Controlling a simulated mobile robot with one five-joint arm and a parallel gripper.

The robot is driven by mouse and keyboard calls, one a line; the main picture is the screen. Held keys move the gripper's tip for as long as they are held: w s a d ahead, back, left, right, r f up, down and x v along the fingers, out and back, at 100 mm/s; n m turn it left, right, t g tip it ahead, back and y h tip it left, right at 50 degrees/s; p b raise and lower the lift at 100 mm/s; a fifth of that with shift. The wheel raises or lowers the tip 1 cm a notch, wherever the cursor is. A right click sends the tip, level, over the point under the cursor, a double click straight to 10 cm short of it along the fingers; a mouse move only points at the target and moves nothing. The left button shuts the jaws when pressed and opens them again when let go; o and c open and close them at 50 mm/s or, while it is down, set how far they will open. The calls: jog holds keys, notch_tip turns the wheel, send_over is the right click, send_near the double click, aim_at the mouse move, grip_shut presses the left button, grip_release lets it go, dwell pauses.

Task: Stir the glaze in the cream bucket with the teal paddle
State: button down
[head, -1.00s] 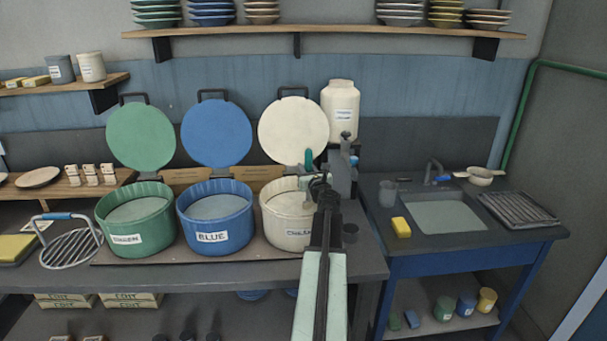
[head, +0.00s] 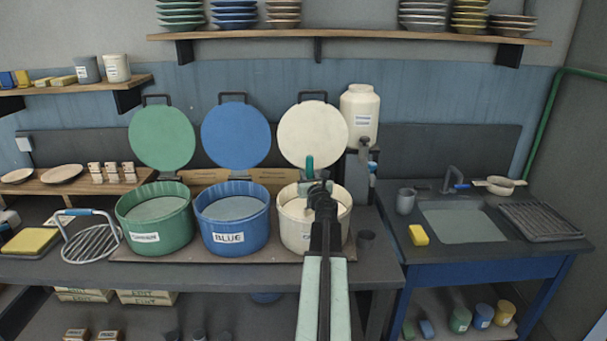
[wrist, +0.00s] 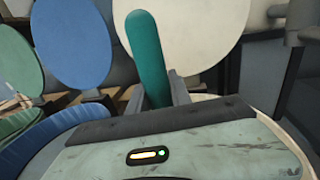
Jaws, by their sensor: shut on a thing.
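The cream bucket (head: 292,232) stands at the right end of the row of buckets, its round cream lid (head: 312,128) raised behind it. My arm crosses in front and hides part of it. My gripper (head: 317,187) is over the bucket's opening, shut on the teal paddle. The teal paddle's handle (head: 309,166) sticks up above the jaws, close to upright. In the wrist view the handle (wrist: 147,55) rises between the two fingers, leaning slightly left. The paddle's lower end is hidden, so I cannot tell how deep it reaches. The bucket's rim (wrist: 292,137) shows at the right there.
The blue bucket (head: 232,244) stands close on the left, with the green bucket (head: 158,236) beyond it; both are open. A white container (head: 360,112) stands behind right. A sink (head: 464,226) is further right.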

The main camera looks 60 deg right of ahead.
jog(key=shift+s+d, duration=0.5)
jog(key=shift+s, duration=0.3)
notch_tip(320, 180, up, 17)
jog(key=p, duration=1.6)
jog(key=shift+f, duration=0.2)
dwell(1.4)
jog(key=shift+f, duration=0.15)
